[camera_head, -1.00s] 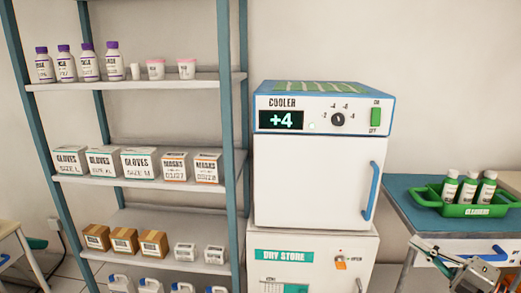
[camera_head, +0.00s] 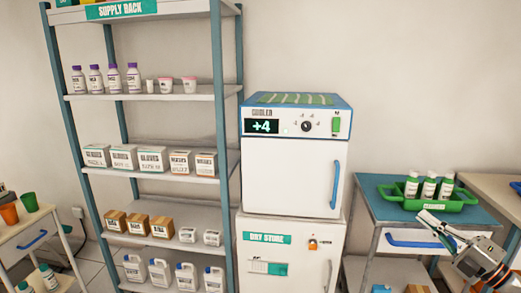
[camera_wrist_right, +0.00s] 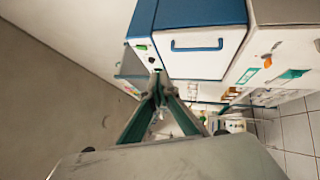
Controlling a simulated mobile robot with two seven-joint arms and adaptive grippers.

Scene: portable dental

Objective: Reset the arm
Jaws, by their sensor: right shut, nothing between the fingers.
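My right gripper (camera_head: 428,220) is at the lower right of the head view, in front of the blue-topped table and just below the green tray (camera_head: 458,205). Its fingers are shut with nothing between them. In the right wrist view, the closed fingertips of my right gripper (camera_wrist_right: 157,82) show against the room, with a white appliance with a blue handle (camera_wrist_right: 200,50) beyond them. My left gripper is in neither view.
The white cooler (camera_head: 288,175) stands on the dry store unit (camera_head: 270,240) in the middle. The supply rack (camera_head: 228,140) with bottles and boxes is left of it. The green tray, with 3 bottles, is on the blue-topped table (camera_head: 380,205). A side table (camera_head: 50,235) is at far left.

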